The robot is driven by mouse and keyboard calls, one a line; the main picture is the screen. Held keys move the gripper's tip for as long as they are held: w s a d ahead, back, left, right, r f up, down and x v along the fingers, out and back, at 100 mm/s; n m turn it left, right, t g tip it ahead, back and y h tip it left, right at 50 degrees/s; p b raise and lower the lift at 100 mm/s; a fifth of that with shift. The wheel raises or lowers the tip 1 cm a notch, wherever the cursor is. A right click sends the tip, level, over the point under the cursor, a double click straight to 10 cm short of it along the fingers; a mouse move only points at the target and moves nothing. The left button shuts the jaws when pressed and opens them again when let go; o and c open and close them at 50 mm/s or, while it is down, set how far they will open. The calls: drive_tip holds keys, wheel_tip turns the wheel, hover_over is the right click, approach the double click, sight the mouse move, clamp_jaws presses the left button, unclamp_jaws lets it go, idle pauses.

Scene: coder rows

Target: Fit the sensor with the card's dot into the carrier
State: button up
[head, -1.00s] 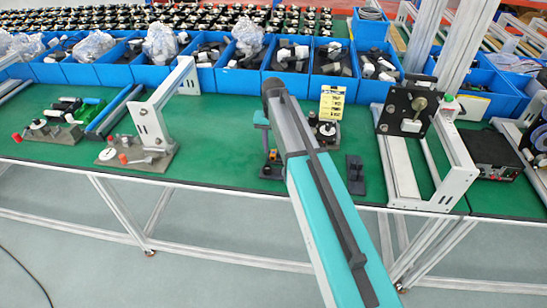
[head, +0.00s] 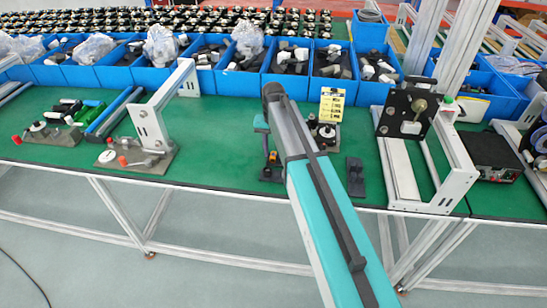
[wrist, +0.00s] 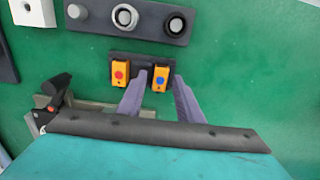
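Two orange sensors stand side by side in a dark holder (wrist: 145,60) in the wrist view. The left sensor (wrist: 119,75) has a red dot and the right sensor (wrist: 160,79) has a blue dot. My gripper (wrist: 160,77) is open, its lavender fingers on either side of the blue-dot sensor; I cannot tell whether they touch it.
A white-topped fixture (head: 326,135) stands below the card. A dark block (head: 355,178) lies to the right, near the table's front edge. An aluminium frame (head: 405,175) stands further right. Blue bins (head: 240,84) line the back.

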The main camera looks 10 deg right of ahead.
sight(273, 154)
clamp_jaws()
drive_tip(key=shift+r+p, duration=1.45)
drive_tip(key=shift+r, duration=1.05)
